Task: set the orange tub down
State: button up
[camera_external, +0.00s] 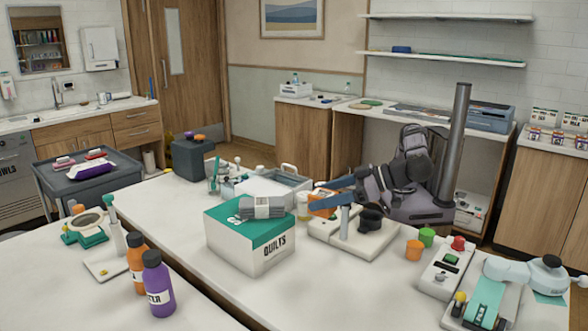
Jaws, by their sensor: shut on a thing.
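My gripper (326,194) reaches left from my arm, low over the white table near its middle. It is shut on an orange tub (319,212), which shows beside and below the blue-grey fingers. The fingers hide part of the tub, and I cannot tell whether its base touches the surface. A second, smaller orange cup (414,251) stands apart on the table to the right, next to a green cup (427,237).
A grey-white case (275,186) lies behind left. The front table centre is clear.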

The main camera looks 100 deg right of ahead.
aim_at(329, 216)
jog(key=shift+n+y, duration=0.8)
jog(key=shift+y, duration=0.1)
jog(key=s+a+f, duration=0.1)
jog(key=a, duration=0.1)
jog(key=s+a+f, duration=0.2)
jog(key=s+a+f+n+y, duration=0.1)
jog(key=a+f+n+y, duration=0.15)
jog(key=a, duration=0.35)
jog(key=s+a+f+n+y, duration=0.1)
jog(key=a+f+n+y, duration=0.1)
jog(key=a+n+y, duration=0.35)
jog(key=shift+a+f+m+h+p, duration=0.2)
jog(key=shift+f+m+p, duration=0.15)
jog(key=shift+f, duration=1.25)
jog(key=shift+a+f+m+h+p, duration=0.2)
jog(key=shift+f+m+p, duration=0.1)
jog(key=shift+f, duration=1.25)
jog(key=shift+a+f+m+h+p, duration=0.2)
jog(key=shift+f+m+p, duration=0.15)
jog(key=shift+f, duration=1.25)
jog(key=shift+d+f, duration=0.1)
jog(key=shift+f+b, duration=0.2)
jog(key=shift+b, duration=0.25)
jog(key=o, duration=1.2)
jog(key=shift+r+p, duration=0.2)
jog(key=shift+p, duration=0.25)
